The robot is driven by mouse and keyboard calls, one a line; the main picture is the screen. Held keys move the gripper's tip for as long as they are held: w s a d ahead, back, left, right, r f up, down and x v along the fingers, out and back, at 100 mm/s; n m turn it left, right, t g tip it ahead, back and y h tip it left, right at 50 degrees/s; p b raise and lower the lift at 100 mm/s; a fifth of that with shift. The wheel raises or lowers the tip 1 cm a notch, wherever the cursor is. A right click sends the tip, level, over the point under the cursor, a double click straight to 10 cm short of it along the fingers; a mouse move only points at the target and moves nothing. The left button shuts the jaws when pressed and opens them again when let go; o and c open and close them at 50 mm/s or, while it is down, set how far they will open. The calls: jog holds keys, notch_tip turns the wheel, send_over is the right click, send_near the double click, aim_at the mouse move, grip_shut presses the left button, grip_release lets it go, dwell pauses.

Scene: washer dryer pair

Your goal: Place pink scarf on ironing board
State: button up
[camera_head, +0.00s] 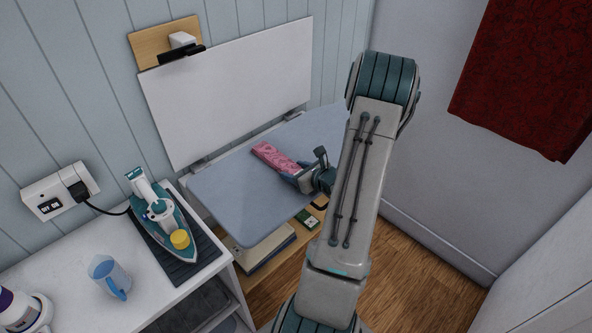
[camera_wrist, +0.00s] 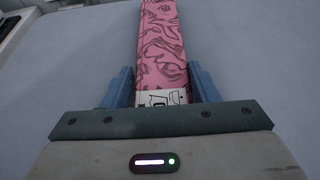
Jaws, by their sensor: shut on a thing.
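The pink scarf (camera_head: 273,157) is a folded pink strip with a dark swirling pattern and a white label at its near end. My gripper (camera_head: 305,179) is shut on that near end, over the ironing board. In the wrist view the scarf (camera_wrist: 163,45) runs straight out from between the blue fingers of my gripper (camera_wrist: 163,88). The ironing board (camera_head: 232,203) has a pale blue-grey top, which also fills the background of the wrist view (camera_wrist: 60,70). I cannot tell whether the scarf touches the board. My arm hides the board's right part.
A white panel (camera_head: 235,90) rises behind the board. A red cloth (camera_head: 525,75) hangs at right. The board's left part is clear.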

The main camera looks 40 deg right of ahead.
jog(key=shift+f, duration=0.15)
jog(key=o, duration=1)
